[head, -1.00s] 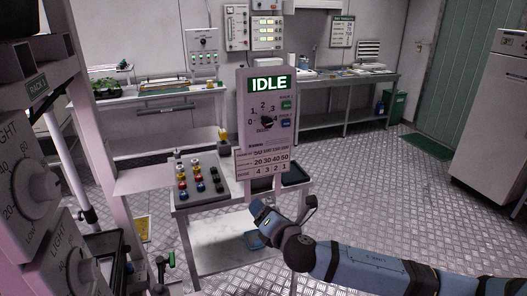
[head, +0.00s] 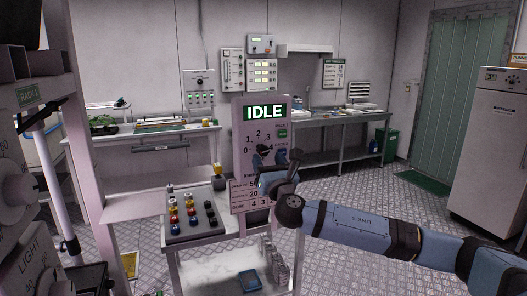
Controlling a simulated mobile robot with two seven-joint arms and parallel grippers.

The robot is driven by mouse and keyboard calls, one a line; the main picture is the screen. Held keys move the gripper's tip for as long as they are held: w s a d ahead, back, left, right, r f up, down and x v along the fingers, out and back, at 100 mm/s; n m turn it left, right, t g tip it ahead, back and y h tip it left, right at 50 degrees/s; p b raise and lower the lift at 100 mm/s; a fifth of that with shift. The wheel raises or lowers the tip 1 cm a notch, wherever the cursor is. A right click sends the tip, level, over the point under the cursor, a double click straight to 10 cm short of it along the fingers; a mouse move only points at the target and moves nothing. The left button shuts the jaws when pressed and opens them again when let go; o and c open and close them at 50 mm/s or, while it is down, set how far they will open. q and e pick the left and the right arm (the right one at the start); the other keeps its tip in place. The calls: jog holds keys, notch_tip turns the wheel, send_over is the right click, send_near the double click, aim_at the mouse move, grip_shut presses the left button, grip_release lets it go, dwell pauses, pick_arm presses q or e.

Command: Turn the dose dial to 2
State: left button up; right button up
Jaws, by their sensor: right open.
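The dose dial (head: 264,149) is a small dark knob on the front of an upright pale panel (head: 242,133). A green sign on the panel reads IDLE (head: 264,112). My right gripper (head: 277,158) is open in front of the panel, just below and right of the dial, covering part of the panel's lower table. I cannot tell whether it touches the dial. My left gripper is not in view.
A cart below the panel carries a tray (head: 178,232) of several small colored-cap vials. A blue dish (head: 249,281) lies on its lower shelf. A rack with large LIGHT dials (head: 25,272) stands close at left. Benches line the back wall; the floor at right is clear.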

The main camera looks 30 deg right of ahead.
aim_at(264, 154)
jog(key=shift+x, duration=2)
jog(key=c, duration=0.9)
jog(key=shift+c, duration=0.2)
